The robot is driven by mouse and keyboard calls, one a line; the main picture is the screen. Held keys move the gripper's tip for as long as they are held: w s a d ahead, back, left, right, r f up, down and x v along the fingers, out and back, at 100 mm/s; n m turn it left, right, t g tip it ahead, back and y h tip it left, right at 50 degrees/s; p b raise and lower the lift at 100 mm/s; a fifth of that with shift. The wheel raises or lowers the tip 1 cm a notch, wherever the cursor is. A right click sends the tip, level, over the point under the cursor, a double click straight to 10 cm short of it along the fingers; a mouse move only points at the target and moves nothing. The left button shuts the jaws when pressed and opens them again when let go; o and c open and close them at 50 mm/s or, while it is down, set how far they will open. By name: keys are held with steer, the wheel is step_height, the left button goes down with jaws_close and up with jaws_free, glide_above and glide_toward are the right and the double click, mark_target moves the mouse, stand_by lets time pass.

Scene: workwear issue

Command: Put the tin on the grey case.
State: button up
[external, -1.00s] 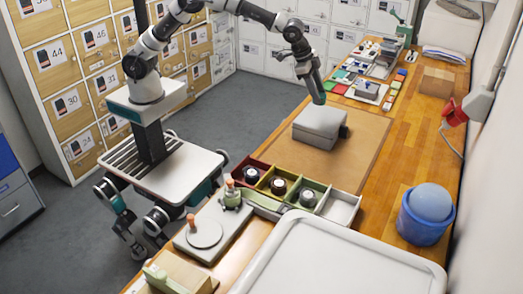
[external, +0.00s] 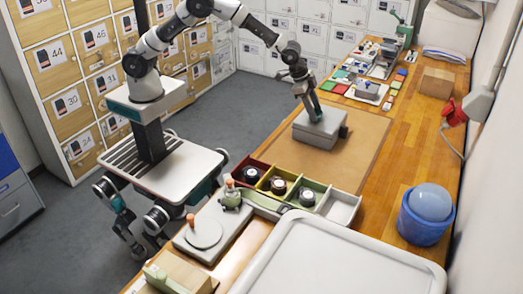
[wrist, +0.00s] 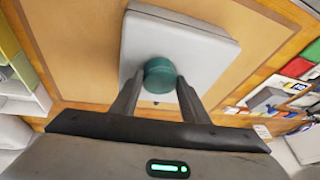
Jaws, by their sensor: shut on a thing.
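The tin (wrist: 160,76) is a short teal cylinder, seen in the wrist view between my two fingers. My gripper (external: 315,116) is shut on it, and it also shows in the wrist view (wrist: 158,88). The grey case (external: 316,138) is a flat, light box on the brown mat, and it shows behind the tin in the wrist view (wrist: 208,48). The tin is over the case's top, within its outline. My fingers hide part of the tin, and I cannot tell whether its underside touches the case.
The brown mat (external: 357,150) has free room around the case. A divided tray (external: 343,208) with dark round items stands nearer the camera. A blue tub (external: 424,228) is at the right, and a cardboard box (external: 436,82) is at the far right.

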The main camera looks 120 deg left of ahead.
steer(key=o, duration=1.1)
steer(key=shift+c, duration=0.2)
